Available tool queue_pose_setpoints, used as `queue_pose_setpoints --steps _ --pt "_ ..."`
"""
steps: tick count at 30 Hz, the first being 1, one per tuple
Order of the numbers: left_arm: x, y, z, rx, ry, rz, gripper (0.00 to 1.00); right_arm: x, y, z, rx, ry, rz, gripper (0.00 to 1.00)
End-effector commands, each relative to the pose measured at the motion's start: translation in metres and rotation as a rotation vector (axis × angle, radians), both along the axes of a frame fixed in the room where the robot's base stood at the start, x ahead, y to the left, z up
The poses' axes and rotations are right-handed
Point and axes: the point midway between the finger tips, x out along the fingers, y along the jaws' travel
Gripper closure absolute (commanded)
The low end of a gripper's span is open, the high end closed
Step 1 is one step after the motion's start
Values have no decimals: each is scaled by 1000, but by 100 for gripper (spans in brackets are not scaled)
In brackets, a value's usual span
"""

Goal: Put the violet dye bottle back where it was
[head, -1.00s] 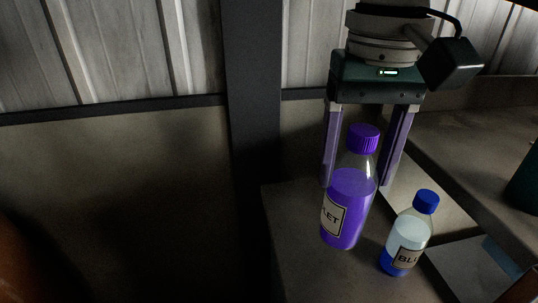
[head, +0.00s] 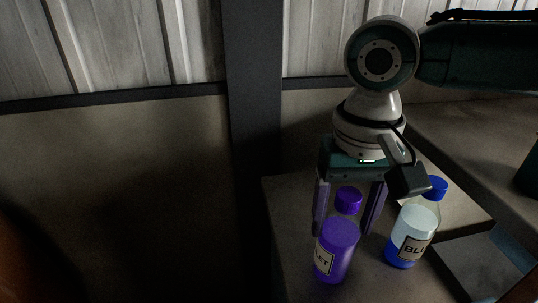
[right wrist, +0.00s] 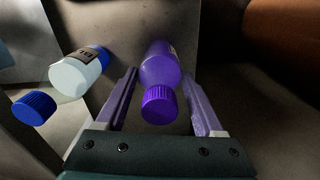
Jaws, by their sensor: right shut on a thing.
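In the right wrist view the violet bottle (right wrist: 160,78) is between the fingers (right wrist: 160,92), cap towards the camera. My left gripper is not in view.
A blue-capped bottle (head: 409,237) with a "BL" label stands on the ledge (head: 290,207) just right of the violet bottle; it also shows in the right wrist view (right wrist: 74,75). A dark post (head: 252,110) rises behind. Another grey surface (head: 460,130) lies at right.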

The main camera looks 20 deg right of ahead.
Motion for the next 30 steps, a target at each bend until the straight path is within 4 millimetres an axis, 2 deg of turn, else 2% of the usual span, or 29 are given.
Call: queue_pose_setpoints --steps 2,3,10,20,23,30 --pt "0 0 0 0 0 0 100 0 0 -2 1 1 0 100" --pt "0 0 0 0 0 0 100 0 0 -3 0 1 0 28" --pt "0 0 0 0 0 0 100 0 0 -2 0 0 0 2" --pt "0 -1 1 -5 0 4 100 1 0 3 0 -2 0 0" --pt "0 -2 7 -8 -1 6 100 1 0 18 2 -4 0 0" --pt "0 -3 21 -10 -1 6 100 1 0 73 1 -5 0 0"
